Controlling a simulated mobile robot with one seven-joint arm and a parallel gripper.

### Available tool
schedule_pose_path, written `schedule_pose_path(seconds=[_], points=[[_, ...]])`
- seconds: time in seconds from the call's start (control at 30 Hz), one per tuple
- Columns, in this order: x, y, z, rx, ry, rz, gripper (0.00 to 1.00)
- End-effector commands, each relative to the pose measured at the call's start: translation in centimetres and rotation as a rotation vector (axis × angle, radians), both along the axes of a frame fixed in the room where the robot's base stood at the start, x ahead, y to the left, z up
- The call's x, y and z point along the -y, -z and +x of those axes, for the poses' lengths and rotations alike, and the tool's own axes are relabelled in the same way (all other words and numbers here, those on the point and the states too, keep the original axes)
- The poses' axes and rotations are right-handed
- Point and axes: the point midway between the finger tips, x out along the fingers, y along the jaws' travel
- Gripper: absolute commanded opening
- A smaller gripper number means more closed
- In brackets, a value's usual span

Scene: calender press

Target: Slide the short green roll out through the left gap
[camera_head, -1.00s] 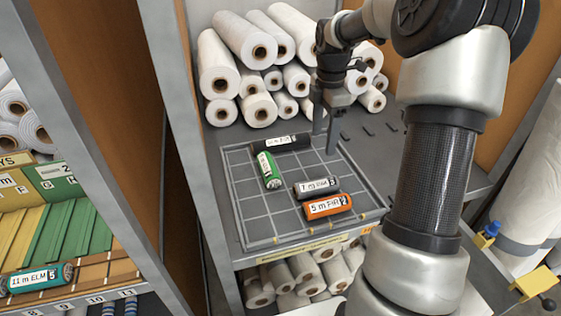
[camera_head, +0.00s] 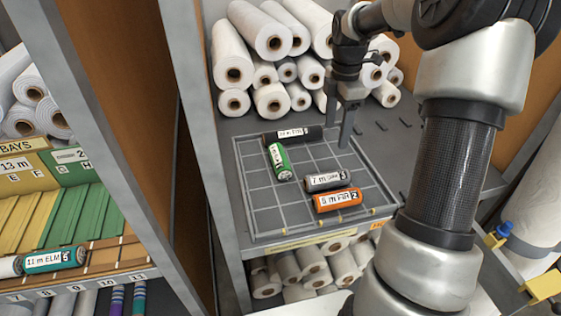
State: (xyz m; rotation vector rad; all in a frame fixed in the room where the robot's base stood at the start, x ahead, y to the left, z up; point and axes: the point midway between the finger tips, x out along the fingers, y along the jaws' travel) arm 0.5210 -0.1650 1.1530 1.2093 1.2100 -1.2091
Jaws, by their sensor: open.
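The short green roll (camera_head: 279,161) with a white label lies on the gridded tray (camera_head: 259,215), pointing roughly front to back, in the tray's left-middle part. A black roll (camera_head: 292,135) lies crosswise just behind it. A grey roll (camera_head: 327,181) and an orange roll (camera_head: 338,200) lie crosswise to its right and nearer the front. My gripper (camera_head: 347,138) points down at the tray's back right, right of the black roll, open and empty. Whether its fingertips touch the tray is not clear.
White rolls (camera_head: 262,32) are stacked behind the tray. A grey upright post (camera_head: 195,110) stands left of it. At the far left, a rack with yellow and green bays (camera_head: 66,205) holds a teal roll (camera_head: 55,259). The tray's left and front cells are clear.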

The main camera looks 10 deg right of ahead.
Motion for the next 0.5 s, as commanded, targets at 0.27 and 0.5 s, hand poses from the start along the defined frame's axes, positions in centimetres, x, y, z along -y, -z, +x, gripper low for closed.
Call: schedule_pose_path(seconds=[0.27,0.5], points=[[-0.2,0.2,0.1,0.002,0.013,-0.002,0.62],[-4.2,2.6,1.3,0.072,0.372,-0.020,0.62]])
